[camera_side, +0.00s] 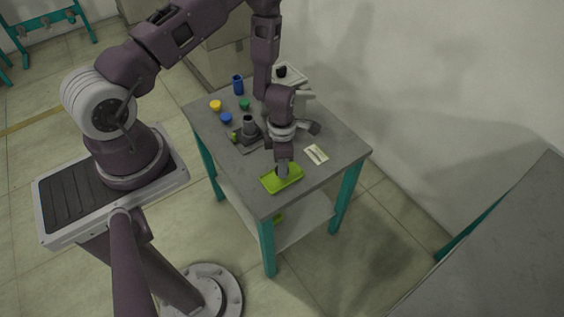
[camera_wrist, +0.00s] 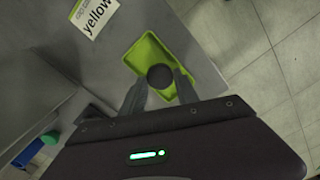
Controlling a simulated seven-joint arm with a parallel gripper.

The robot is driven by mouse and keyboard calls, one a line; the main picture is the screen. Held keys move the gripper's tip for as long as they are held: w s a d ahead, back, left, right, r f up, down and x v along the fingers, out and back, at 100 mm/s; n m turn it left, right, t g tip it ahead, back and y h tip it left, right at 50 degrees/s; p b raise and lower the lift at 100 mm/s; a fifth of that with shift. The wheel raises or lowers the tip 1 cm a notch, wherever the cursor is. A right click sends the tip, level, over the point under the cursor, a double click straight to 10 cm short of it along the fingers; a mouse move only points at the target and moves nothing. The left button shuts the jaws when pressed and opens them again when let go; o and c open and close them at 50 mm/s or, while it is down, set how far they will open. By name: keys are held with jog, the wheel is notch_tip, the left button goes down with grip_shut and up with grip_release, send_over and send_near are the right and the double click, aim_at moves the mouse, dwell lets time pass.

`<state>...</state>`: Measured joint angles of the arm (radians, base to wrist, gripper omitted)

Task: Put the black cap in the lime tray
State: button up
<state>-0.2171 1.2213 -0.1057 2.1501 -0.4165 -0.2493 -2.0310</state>
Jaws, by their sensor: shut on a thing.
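The lime tray (camera_side: 292,183) lies on the grey table near its front corner; it also shows in the wrist view (camera_wrist: 146,49). My gripper (camera_wrist: 160,78) points down over the tray and is shut on the black cap (camera_wrist: 159,74), which sits between the two fingers. In the wrist view the cap overlaps the middle of the tray. I cannot tell whether the cap touches the tray floor. In the side view my gripper (camera_side: 283,174) is at the tray and the cap is not clearly visible.
A card reading "yellow" (camera_wrist: 97,13) lies beside the tray. Yellow (camera_side: 216,105), blue (camera_side: 226,118) and green (camera_side: 244,104) caps and a tall blue piece (camera_side: 238,85) stand towards the back left. A dark grey fixture (camera_side: 249,128) stands mid-table. The table's front edges are close to the tray.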

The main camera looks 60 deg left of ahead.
jog(key=shift+f, duration=0.2)
jog(key=shift+f, duration=0.35)
jog(key=o, duration=1.1)
jog(key=shift+c, duration=0.2)
jog(key=shift+r, duration=0.1)
jog(key=shift+r, duration=3.4)
jog(key=shift+r, duration=0.1)
